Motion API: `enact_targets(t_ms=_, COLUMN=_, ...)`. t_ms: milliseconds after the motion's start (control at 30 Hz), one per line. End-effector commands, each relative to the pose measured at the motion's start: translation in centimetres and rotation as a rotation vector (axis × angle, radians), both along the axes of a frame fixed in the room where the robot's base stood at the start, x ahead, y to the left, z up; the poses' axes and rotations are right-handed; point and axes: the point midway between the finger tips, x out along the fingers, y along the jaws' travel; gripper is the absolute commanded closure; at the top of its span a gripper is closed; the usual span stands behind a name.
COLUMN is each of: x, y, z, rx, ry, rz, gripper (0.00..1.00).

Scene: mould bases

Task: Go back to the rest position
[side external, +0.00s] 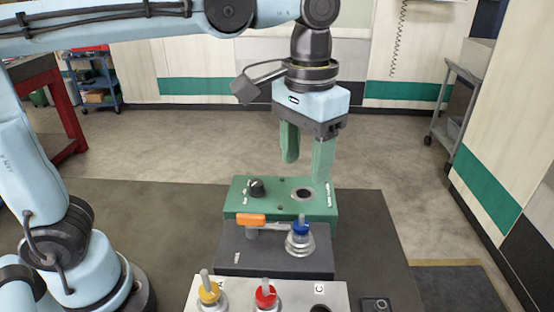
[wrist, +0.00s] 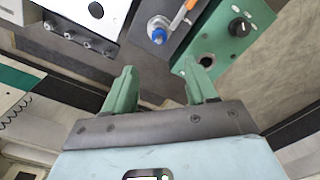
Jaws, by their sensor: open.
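My gripper (side external: 306,160) is open and empty, pointing down above the green mould base (side external: 285,209). Its two green fingers are spread apart, and they also show in the wrist view (wrist: 160,85). The green base has a black knob (side external: 256,187) and an open round hole (side external: 302,193). In front of it is a dark grey base (side external: 262,262) with an orange-handled lever (side external: 250,219) and a blue-topped metal piece (side external: 300,240) standing in it. In the wrist view the blue-topped piece (wrist: 158,33) and black knob (wrist: 240,27) lie beyond the fingertips.
A light base (side external: 337,291) at the front holds a yellow-topped piece (side external: 209,290) and a red-topped piece (side external: 265,294); its hole at the right looks empty. A small dark box (side external: 376,306) sits beside it. The dark table (side external: 370,225) is clear to the right.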

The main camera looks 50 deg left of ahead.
Motion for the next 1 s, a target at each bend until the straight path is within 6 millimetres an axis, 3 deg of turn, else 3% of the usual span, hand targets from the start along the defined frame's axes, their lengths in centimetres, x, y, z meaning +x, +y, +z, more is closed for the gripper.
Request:
enact_targets(t_ms=167, x=-0.2, y=2.7, z=-1.2, rx=-0.031, ry=-0.085, rz=0.017, gripper=0.43)
enact_targets(t_ms=400, x=-1.1, y=8.9, z=-5.0, rx=-0.069, ry=-0.332, rz=0.051, gripper=0.43)
enact_targets(t_ms=600, x=-2.3, y=12.8, z=-8.0, rx=-0.048, ry=-0.517, rz=0.068, gripper=0.43)
enact_targets(t_ms=800, x=-3.0, y=14.4, z=-9.6, rx=-0.023, ry=-0.606, rz=0.074, gripper=0.43)
enact_targets(t_ms=1000, x=-3.0, y=14.6, z=-9.7, rx=-0.019, ry=-0.617, rz=0.072, gripper=0.43)
